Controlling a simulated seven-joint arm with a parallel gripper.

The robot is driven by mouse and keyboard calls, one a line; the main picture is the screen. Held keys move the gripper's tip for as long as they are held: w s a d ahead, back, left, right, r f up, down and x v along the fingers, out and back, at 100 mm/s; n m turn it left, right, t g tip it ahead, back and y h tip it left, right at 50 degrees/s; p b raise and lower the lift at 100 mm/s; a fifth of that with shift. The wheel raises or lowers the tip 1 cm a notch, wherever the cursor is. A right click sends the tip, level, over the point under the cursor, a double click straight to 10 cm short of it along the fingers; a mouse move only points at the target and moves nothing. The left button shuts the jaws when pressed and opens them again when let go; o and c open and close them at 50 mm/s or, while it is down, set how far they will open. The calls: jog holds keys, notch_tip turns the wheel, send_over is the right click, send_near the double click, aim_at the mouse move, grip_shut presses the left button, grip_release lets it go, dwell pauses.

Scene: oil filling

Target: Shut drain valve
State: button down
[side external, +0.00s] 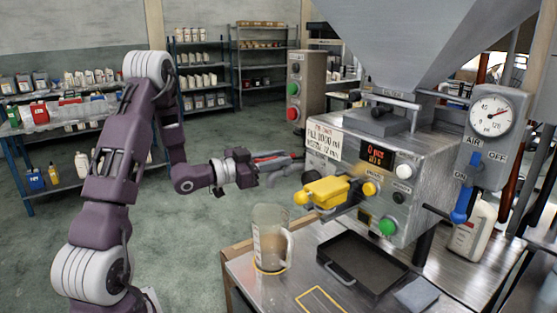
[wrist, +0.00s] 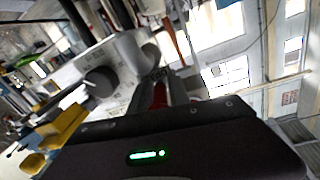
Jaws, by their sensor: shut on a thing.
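My gripper (side external: 290,160) hangs in the air left of the steel filling machine (side external: 400,160), above and behind the glass jug. Its fingers also show in the wrist view (wrist: 168,88), close together with red between them. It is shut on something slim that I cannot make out. A yellow valve body (side external: 328,191) sticks out from the machine's front, right of and below my fingertips and apart from them. I cannot tell which fitting is the drain valve.
A clear jug (side external: 270,240) stands on the bench near its left edge. A black tray (side external: 350,262) lies to its right, under the valve. A white bottle (side external: 472,232) stands at the right. A button post (side external: 303,90) stands behind. Floor left of the bench is open.

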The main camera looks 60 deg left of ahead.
jog(key=m+g+h, duration=0.1)
jog(key=m+h, duration=0.1)
jog(key=h, duration=0.1)
jog(key=a+m+g+h, duration=0.1)
jog(key=m+g+h, duration=0.1)
jog(key=h, duration=0.1)
jog(key=m+g+h, duration=0.1)
jog(key=m+h, duration=0.2)
jog(key=h, duration=0.1)
jog(key=shift+w+a+f, duration=0.1)
jog(key=shift+w+a, duration=0.1)
jog(key=shift+w, duration=0.15)
jog(key=shift+w+a+m+g+h, duration=0.1)
jog(key=shift+w+m+g+h, duration=0.05)
jog(key=shift+m+g+h, duration=1.05)
jog(key=shift+w+a+m+g+h, duration=0.15)
jog(key=shift+m+g+h, duration=0.6)
jog(key=shift+g, duration=0.85)
jog(key=shift+w+a+m+g+h, duration=0.1)
jog(key=shift+w+m+g+h, duration=0.1)
jog(key=shift+m+g+h, duration=0.85)
jog(key=shift+d+m+g, duration=0.1)
jog(key=shift+m+g, duration=0.3)
jog(key=shift+g, duration=0.45)
jog(key=c, duration=1.4)
grip_release()
